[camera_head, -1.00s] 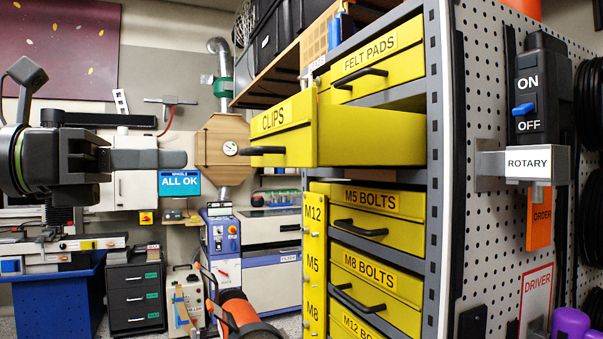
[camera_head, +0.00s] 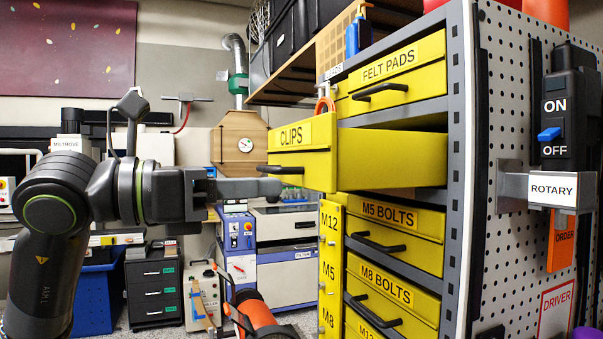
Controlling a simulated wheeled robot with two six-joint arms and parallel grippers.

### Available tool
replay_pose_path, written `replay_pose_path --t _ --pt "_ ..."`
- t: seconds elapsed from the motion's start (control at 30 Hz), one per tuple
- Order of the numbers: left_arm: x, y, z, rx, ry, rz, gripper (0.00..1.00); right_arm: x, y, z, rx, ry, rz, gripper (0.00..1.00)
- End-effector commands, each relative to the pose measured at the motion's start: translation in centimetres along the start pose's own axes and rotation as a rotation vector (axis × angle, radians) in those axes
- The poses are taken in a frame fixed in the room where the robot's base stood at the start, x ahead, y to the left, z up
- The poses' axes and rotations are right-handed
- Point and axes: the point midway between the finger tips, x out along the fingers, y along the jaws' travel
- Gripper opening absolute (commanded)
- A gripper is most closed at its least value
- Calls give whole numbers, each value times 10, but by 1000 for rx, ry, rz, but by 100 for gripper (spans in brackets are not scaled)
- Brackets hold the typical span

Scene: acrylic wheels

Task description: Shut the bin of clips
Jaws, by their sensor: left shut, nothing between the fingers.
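The yellow clips bin (camera_head: 302,137) is pulled far out of the grey cabinet, with its front, black handle (camera_head: 283,170) and long right side showing. My left gripper (camera_head: 279,188) comes in from the left. It is shut and empty, its tips just below the handle in the picture. I cannot tell whether they touch the bin or are nearer to me than it. My right gripper is not in view.
The felt pads bin (camera_head: 390,74) above and the M5 bolts bin (camera_head: 402,230) below sit in the same cabinet. A pegboard (camera_head: 500,110) with a rotary switch (camera_head: 568,105) stands to the right. An orange and black object (camera_head: 258,315) shows low in the middle.

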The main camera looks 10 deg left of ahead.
Motion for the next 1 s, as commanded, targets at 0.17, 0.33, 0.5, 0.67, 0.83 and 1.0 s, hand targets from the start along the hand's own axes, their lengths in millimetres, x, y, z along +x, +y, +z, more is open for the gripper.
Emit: replay_pose_path --t 0.17,0.33,0.5,0.67,0.83,1.0 --pt "19 -2 2 -3 -1 -6 0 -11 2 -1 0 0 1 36" --pt "36 -1 2 -4 0 -5 0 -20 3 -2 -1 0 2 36" --pt "49 0 1 -3 0 -3 0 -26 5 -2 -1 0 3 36" --pt "55 0 0 -2 1 -1 0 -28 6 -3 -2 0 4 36" --pt "57 0 0 -1 0 0 0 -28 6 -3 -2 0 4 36" --pt "56 0 0 -1 0 0 0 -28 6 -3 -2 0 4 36"
